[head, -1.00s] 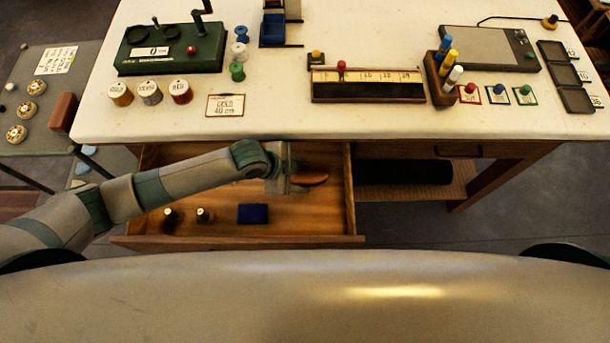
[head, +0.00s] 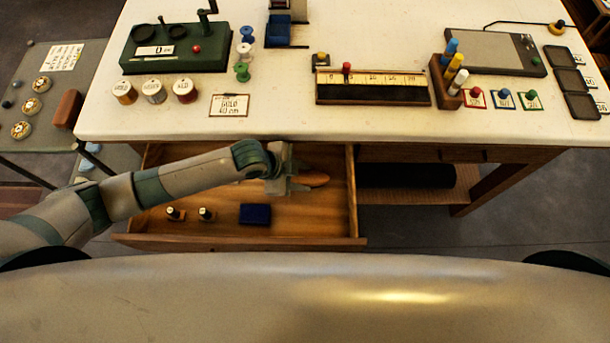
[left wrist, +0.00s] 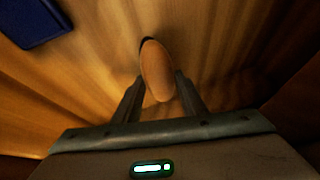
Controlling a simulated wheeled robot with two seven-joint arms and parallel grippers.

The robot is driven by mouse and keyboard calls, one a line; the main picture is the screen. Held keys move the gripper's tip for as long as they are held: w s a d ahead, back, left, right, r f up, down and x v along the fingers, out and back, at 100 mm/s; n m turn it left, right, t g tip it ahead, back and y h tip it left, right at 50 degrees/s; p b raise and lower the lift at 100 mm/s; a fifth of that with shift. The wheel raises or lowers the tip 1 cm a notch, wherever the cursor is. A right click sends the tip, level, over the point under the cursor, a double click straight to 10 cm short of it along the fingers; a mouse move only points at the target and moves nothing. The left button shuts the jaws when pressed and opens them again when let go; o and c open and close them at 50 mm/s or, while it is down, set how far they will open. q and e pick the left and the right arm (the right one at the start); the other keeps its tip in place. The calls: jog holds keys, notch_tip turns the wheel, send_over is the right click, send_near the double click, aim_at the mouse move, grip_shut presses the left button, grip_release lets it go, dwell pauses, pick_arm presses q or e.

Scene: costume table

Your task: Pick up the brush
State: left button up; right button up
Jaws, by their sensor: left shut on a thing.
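The brush (head: 314,179) shows as an orange-brown oval back over the open wooden drawer. My left gripper (head: 298,180) reaches in from the left and is shut on it. In the left wrist view the brush (left wrist: 157,72) sits between the two fingers of the left gripper (left wrist: 158,92), and its darker underside shows only at the far end. I cannot tell how far the brush is from the drawer floor. My right gripper is out of view.
The open drawer (head: 300,230) also holds a dark blue block (head: 255,214) and two small dark pieces with pale tops (head: 206,213). The white tabletop (head: 280,118) overhangs the drawer's back. Spools, a green device (head: 175,48) and a ruler block (head: 372,88) stand on it.

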pick_arm(q)
jog(key=s+a+r+b, duration=0.4)
jog(key=a+r, duration=0.3)
jog(key=a, duration=0.5)
jog(key=shift+s+a+r, duration=0.2)
jog(key=shift+s+r, duration=0.15)
jog(key=shift+s, duration=0.2)
